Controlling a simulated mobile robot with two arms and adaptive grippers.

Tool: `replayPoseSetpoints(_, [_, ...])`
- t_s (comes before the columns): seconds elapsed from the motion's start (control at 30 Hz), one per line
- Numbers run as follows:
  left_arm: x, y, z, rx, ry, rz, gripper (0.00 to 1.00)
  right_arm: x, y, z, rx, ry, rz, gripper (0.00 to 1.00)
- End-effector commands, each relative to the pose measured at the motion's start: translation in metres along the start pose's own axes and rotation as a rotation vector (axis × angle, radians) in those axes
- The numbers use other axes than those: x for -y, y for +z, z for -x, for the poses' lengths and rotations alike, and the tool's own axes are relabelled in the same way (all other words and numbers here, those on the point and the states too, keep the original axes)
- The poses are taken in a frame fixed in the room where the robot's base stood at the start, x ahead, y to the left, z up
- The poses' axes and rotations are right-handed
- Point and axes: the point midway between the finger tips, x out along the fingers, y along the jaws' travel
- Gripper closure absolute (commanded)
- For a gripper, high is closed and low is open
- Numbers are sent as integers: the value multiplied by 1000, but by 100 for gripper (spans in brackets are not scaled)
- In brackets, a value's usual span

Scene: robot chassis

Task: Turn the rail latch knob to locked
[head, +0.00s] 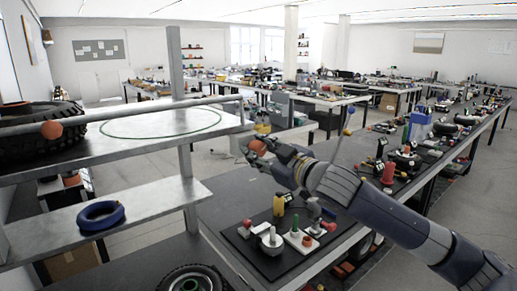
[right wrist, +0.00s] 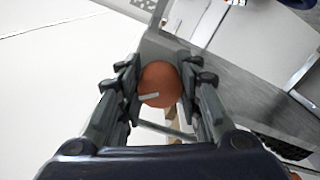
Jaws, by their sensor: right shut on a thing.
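An orange-red round knob (head: 257,146) sits at the right end of the rail (head: 130,112) of the grey metal shelf. My right gripper (head: 264,151) comes in from the right and is shut around this knob. In the right wrist view the knob (right wrist: 160,82) lies between the two fingers of the gripper (right wrist: 159,86), with a short white mark on its face, slightly tilted. A second orange-red knob (head: 51,130) is on the left part of the rail, apart from any gripper. My left gripper is not in view.
A tyre (head: 40,137) lies on the shelf's left top, and a blue ring (head: 101,215) lies on the lower shelf. A dark bench (head: 235,190) with several small coloured parts stands below my right arm. Another wheel (head: 195,278) is at the bottom edge.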

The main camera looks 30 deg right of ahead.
Motion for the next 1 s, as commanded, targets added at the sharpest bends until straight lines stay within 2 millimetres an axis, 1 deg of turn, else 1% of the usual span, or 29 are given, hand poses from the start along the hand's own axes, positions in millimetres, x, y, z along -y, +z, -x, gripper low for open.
replayPoseSetpoints(0.03, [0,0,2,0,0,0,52,1,3,0,8,-4,47,91])
replayPoseSetpoints(0.6, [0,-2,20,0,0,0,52,-1,2,0,7,-6,578,91])
replayPoseSetpoints(0.8, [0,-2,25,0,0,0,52,-1,2,0,6,-6,726,91])
replayPoseSetpoints(1.0, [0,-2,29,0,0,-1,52,-1,1,0,5,-6,830,91])
